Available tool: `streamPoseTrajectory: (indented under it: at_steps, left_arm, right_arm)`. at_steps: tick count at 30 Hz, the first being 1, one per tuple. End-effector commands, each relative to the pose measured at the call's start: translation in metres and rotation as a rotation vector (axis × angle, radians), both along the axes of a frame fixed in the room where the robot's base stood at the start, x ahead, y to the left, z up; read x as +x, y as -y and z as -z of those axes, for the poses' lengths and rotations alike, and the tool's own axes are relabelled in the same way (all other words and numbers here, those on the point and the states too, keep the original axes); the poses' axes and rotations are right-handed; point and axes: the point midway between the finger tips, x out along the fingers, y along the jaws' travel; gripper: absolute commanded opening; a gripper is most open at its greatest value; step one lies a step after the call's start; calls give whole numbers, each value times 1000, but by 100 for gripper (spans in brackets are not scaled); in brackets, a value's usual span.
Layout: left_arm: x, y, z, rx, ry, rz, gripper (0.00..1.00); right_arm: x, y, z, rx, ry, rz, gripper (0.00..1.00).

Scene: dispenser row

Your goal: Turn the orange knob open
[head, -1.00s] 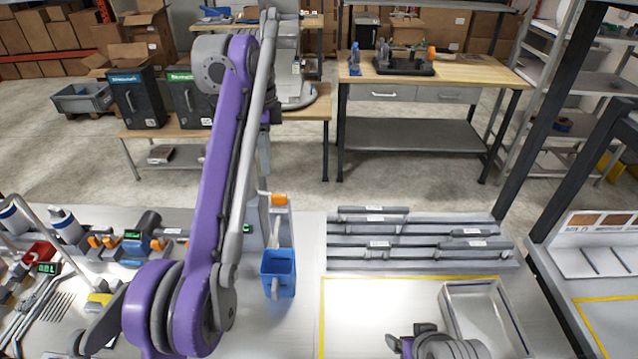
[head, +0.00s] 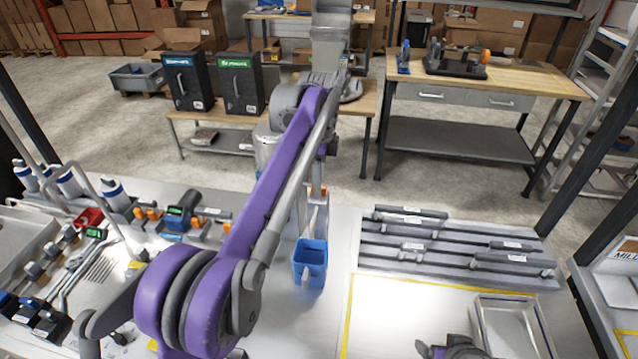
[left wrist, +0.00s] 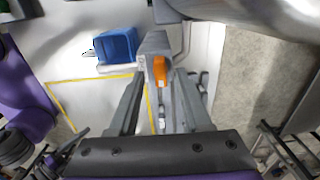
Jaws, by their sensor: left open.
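The orange knob (left wrist: 160,70) sits on a grey dispenser post (left wrist: 152,44) in the left wrist view. In the head view the knob (head: 323,191) shows only as small orange patches beside my arm. My left gripper (left wrist: 160,76) is open, one finger on each side of the knob in the picture. I cannot tell whether the fingers touch it. In the head view my arm hides most of this gripper. A blue container (head: 310,263) with a handle stands at the dispenser's foot; it also shows in the left wrist view (left wrist: 118,46).
Several tools and orange-handled fixtures (head: 180,220) crowd the bench on the left. A grey rack (head: 455,250) of bars lies to the right, with a yellow-lined mat (head: 395,320) and a metal tray (head: 505,325) in front of it.

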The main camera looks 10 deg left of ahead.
Motion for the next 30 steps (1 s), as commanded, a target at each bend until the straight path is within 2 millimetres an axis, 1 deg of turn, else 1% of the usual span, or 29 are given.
streamPoseTrajectory:
  at_steps: [3, 6, 14, 17, 18, 22, 23, 30]
  left_arm:
    - [0, 0, 9, 0, 1, 0, 49]
    - [0, 0, 12, 0, 1, 0, 49]
    - [0, 0, 14, 0, 0, 0, 49]
    - [0, 0, 13, 0, 0, 0, 33]
    - [0, 0, 13, 0, 0, 0, 25]
    - [0, 0, 13, 0, 0, 0, 2]
    - [0, 0, 13, 0, 0, 0, 0]
    - [0, 0, 13, 0, 0, -1, 0]
  right_arm:
    - [1, 0, -1, 0, 1, 0, 82]
    - [1, 0, -1, 0, 1, 0, 82]
    - [1, 0, -1, 0, 1, 0, 82]
    - [1, 0, -1, 0, 1, 0, 82]
    - [1, 0, -1, 0, 1, 0, 82]
    - [1, 0, -1, 0, 1, 0, 82]
    - [1, 0, -1, 0, 1, 0, 82]
    - [1, 0, -1, 0, 1, 0, 82]
